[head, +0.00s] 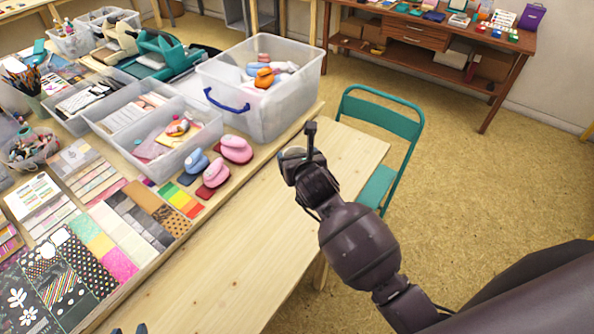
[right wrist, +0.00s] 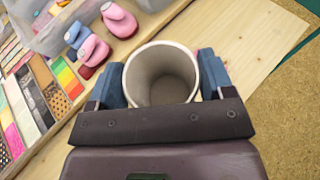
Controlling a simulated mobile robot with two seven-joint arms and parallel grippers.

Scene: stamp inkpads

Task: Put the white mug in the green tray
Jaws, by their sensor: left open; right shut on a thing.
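The white mug (right wrist: 161,75) is in the right wrist view, its open rim toward the camera and its inside empty. My right gripper (right wrist: 160,85) is shut on it, with a blue-grey finger on each side. In the head view my right gripper (head: 303,158) is over the right part of the wooden table, and it mostly hides the mug. Whether the mug touches the table I cannot tell. Only dark tips of my left gripper (head: 130,329) show at the bottom edge; it is open. I see no green tray in either view.
Pink and blue punches (head: 236,149) and a clear bin (head: 265,90) stand left of my right gripper. Paper samples (head: 110,230) cover the table's left part. The wooden table (head: 235,265) is bare in front. A teal chair (head: 385,125) stands behind its right edge.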

